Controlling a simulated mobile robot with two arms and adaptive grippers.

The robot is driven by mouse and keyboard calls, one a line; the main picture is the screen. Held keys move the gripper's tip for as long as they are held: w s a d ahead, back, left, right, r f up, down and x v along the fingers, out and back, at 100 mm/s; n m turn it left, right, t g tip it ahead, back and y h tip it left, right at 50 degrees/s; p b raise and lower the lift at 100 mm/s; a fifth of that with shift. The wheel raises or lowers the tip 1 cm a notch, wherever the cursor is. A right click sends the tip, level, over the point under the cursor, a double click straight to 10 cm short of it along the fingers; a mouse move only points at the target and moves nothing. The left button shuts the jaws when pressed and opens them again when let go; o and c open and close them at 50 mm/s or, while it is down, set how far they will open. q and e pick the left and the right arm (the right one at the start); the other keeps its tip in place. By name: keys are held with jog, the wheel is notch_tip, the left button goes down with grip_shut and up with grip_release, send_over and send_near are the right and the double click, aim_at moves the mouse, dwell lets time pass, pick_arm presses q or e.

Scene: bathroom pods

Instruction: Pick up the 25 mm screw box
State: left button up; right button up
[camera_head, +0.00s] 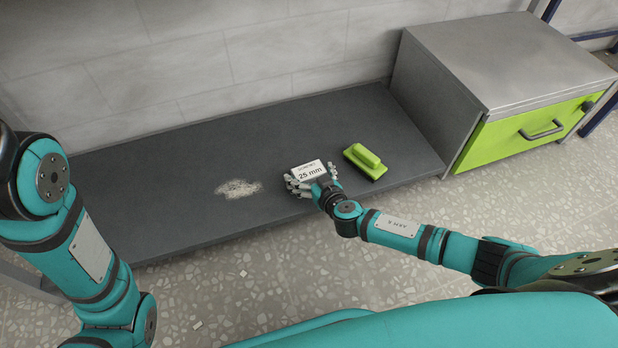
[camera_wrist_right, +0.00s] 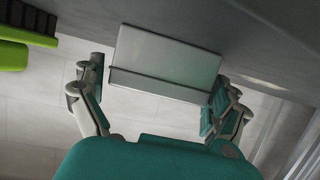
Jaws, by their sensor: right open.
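The white screw box (camera_head: 309,170), labelled "25 mm", sits on the dark grey shelf (camera_head: 150,190) near its front edge. My right gripper (camera_head: 312,183) is at the box with its fingers spread to either side of it. The gripper is open and holds nothing. My left arm comes in from the left, but its gripper is out of view.
A green-handled brush or float (camera_head: 366,160) lies just right of the box; its green part (camera_wrist_right: 14,56) shows in the wrist view. A pale dust patch (camera_head: 238,188) is to the left. A metal cabinet with a green drawer (camera_head: 530,130) stands at right. A tiled wall is behind.

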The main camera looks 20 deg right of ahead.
jog(key=shift+c, duration=0.3)
jog(key=c, duration=1.1)
jog(key=shift+r, duration=0.2)
